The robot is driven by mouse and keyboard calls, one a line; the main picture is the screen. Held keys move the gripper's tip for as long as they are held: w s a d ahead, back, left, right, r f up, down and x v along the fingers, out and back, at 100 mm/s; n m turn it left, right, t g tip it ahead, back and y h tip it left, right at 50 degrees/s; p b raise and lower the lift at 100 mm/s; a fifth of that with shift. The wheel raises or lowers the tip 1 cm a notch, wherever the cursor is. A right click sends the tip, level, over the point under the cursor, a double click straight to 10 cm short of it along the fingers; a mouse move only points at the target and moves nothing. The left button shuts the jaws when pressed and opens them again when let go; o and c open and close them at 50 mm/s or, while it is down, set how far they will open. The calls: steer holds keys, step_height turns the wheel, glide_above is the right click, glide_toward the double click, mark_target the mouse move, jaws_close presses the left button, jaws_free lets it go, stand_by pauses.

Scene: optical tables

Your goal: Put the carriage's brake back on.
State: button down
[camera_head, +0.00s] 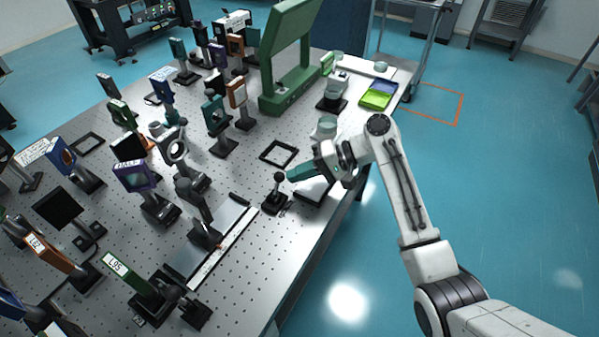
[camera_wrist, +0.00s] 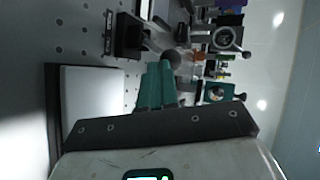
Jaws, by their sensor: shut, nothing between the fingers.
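A black lever with a round ball knob (camera_head: 279,177) stands nearly upright on a small black base (camera_head: 274,203) near the table's right edge. I cannot tell if it is the brake. My gripper (camera_head: 290,177), with teal fingers, is shut and empty, its tips just right of the knob. In the wrist view the knob (camera_wrist: 172,57) lies just beyond the fingertips (camera_wrist: 160,66); I cannot tell whether they touch. A dark carriage (camera_head: 205,236) carrying a post sits on a rail (camera_head: 236,220) with a pale scale strip, left of the lever. A small red part shows at its foot.
Many mounted optics crowd the perforated table (camera_head: 255,255) to the left. An empty black square frame (camera_head: 279,153) lies behind the lever, and a flat dark-edged pad (camera_head: 314,191) lies under my gripper. A tall green frame (camera_head: 290,75) and a green-blue tray (camera_head: 378,95) stand farther back.

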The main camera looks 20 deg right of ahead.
steer(key=shift+s+a+r+p, duration=0.1)
steer(key=shift+a+r+p, duration=0.1)
steer(key=shift+p, duration=0.15)
